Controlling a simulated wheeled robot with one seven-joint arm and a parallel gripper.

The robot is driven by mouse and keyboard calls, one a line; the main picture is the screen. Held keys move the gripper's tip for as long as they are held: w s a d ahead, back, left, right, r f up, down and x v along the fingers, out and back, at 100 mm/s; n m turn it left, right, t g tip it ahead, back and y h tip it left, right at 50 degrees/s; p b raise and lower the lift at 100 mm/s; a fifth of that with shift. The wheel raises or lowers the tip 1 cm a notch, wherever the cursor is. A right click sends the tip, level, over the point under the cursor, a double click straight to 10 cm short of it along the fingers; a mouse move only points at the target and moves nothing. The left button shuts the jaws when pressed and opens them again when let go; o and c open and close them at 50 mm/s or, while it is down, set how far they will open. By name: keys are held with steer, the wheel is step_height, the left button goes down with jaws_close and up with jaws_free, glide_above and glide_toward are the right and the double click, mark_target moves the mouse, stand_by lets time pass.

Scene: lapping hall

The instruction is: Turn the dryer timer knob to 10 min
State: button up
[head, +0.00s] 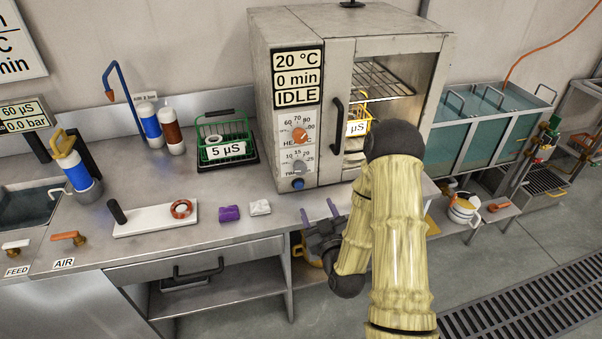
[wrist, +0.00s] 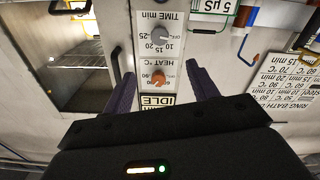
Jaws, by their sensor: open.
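The dryer (head: 345,30) stands at the back of the bench, and its display (head: 297,78) reads 20 °C, 0 min, IDLE. The grey timer knob (head: 299,168) sits low on its front panel, below the orange heat knob (head: 300,135). The wrist view is upside down, with the timer knob (wrist: 161,36) above the heat knob (wrist: 159,78). I cannot tell the timer pointer's exact setting. My gripper (head: 318,210) is open and empty, its purple fingers apart, in front of and below the panel in the head view. It touches neither knob.
A blue button (head: 298,183) is beneath the timer knob. The dryer's door handle (head: 337,112) is just right of the panel. A green basket (head: 226,138) labelled 5 µS stands left of the dryer. A purple block (head: 229,213) and white cloth (head: 260,207) lie on the bench.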

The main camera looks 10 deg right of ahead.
mark_target(301, 170)
steer(key=shift+w+b, duration=0.1)
steer(key=shift+b, duration=0.3)
steer(key=w+b, duration=0.1)
steer(key=b, duration=0.2)
steer(key=w+b, duration=0.1)
steer(key=b, duration=0.2)
steer(key=shift+f, duration=0.2)
steer(key=b, duration=0.4)
steer(key=shift+w+a+b, duration=0.1)
steer(key=shift+w+b, duration=0.3)
steer(key=w, duration=0.4)
steer(key=w+p, duration=0.1)
steer(key=w, duration=0.4)
steer(key=w+a+p, duration=0.1)
steer(key=w, duration=0.4)
steer(key=shift+r, duration=0.25)
steer(key=shift+w, duration=0.25)
steer(key=shift+a, duration=0.1)
steer(key=shift+s, duration=0.1)
steer(key=c, duration=1)
